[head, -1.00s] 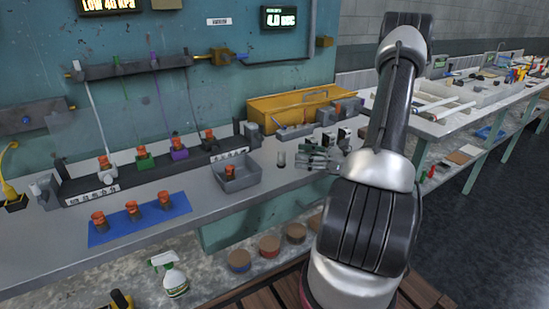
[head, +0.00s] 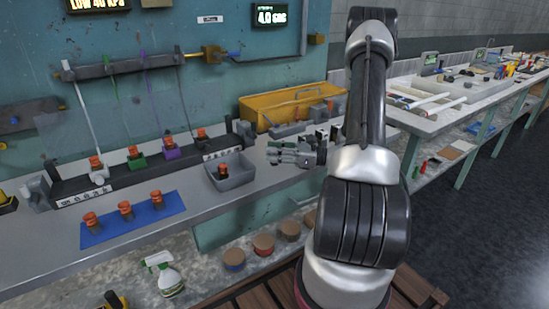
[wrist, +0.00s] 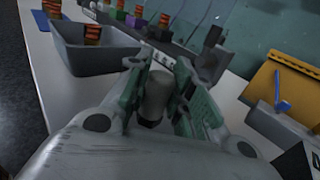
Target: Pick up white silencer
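The white silencer appears to be the small pale cylinder (wrist: 155,92) standing between my fingers in the wrist view. In the head view my gripper hides most or all of it. My gripper (head: 272,155) is low over the grey bench, right of the grey bin. In the wrist view my gripper (wrist: 162,72) has its two green-grey fingers apart, one on each side of the cylinder. I cannot make out firm contact with both fingers.
A grey bin (head: 243,179) holding an orange-topped part is close on the left. A blue mat (head: 106,232) with orange parts lies further left. A yellow case (head: 262,108) and small dark blocks stand behind and right. Bare bench lies in front.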

